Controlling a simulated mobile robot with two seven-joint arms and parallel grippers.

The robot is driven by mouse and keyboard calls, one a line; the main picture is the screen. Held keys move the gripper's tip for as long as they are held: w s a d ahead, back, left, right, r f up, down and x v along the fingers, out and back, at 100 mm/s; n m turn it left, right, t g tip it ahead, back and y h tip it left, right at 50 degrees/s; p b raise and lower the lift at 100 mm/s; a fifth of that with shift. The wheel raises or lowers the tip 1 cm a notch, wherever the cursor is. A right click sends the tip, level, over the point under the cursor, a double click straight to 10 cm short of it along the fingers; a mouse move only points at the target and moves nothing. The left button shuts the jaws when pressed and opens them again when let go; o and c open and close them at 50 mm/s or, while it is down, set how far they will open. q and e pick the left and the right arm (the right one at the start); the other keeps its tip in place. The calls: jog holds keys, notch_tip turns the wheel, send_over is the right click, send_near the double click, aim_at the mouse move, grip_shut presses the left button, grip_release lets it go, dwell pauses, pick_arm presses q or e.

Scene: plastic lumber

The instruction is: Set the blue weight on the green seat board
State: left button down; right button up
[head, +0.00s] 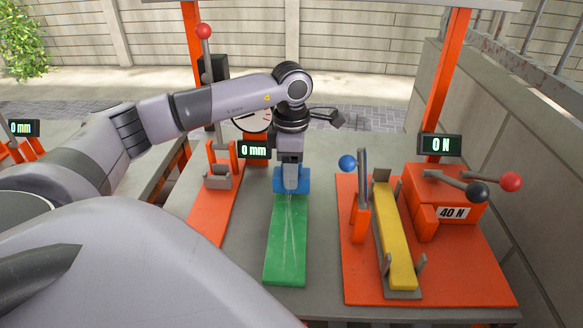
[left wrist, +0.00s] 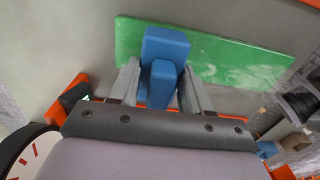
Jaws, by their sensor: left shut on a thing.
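The blue weight (head: 279,181) is held in my left gripper (head: 291,188), at the far end of the green seat board (head: 287,250) in the head view. The board lies lengthwise on the grey table. In the left wrist view the blue weight (left wrist: 165,55) sits between the two fingers of my left gripper (left wrist: 160,88), with the green board (left wrist: 225,65) behind it. The weight overlaps the board's end there. I cannot tell whether it touches the board. My right gripper is not in view.
On the right, an orange rig (head: 350,270) holds a yellow board (head: 394,240), with levers and a "0 N" display (head: 440,145). On the left stands another orange fixture (head: 216,215) with a "0 mm" display (head: 254,150). Bare grey table (head: 325,215) lies between board and right rig.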

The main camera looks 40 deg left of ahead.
pick_arm(q)
jog(key=shift+w+f+b, duration=0.1)
jog(key=shift+f+b, duration=0.55)
jog(key=shift+f, duration=0.2)
dwell(0.3)
jog(key=shift+c, duration=2.2)
grip_release()
jog(key=shift+o, duration=0.3)
jog(key=shift+f, duration=0.2)
jog(key=o, duration=0.4)
jog(key=shift+c, duration=0.2)
jog(key=shift+r, duration=0.2)
jog(key=shift+r+p, duration=2.7)
jog(key=shift+r, duration=0.75)
